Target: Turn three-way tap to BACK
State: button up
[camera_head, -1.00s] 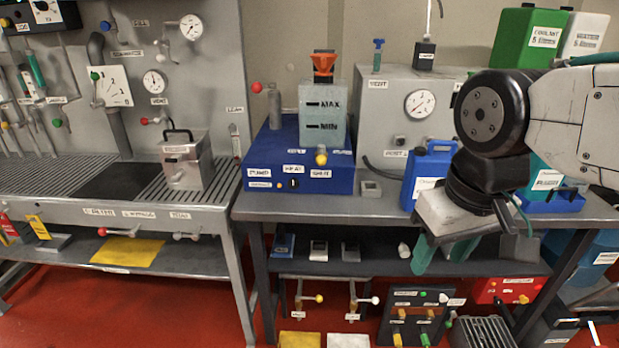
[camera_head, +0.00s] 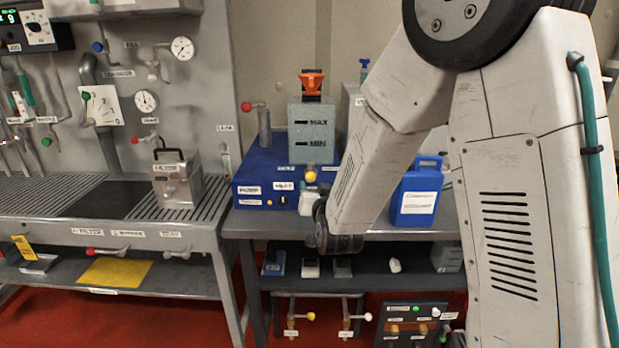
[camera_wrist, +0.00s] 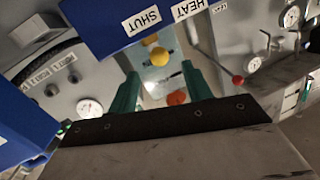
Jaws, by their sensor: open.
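No label in view clearly reads three-way tap or BACK. My gripper (camera_wrist: 160,69) is open and empty, its two green fingers spread apart. In the wrist view, a yellow knob (camera_wrist: 150,40) lies beyond and between the fingertips; I see no contact. In the head view, the yellow knob (camera_head: 310,176) is at the foot of the tank (camera_head: 312,130) marked MAX and MIN, above the front of the blue unit (camera_head: 262,165). My gripper's pale body (camera_head: 307,203) is just before the blue unit.
A blue jug (camera_head: 416,190) stands at the right. My arm hides much of the right side. The left bench holds a metal filter box (camera_head: 178,180), gauges and several taps.

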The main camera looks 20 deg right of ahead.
aim_at(311, 179)
jog(key=shift+w+f+t, duration=0.25)
jog(key=shift+t, duration=0.15)
jog(key=shift+w+d, duration=0.1)
jog(key=shift+w, duration=0.3)
jog(key=w, duration=0.7)
jog(key=shift+d, duration=0.4)
jog(key=shift+s, duration=0.1)
grip_shut()
jog(key=shift+a, duration=0.1)
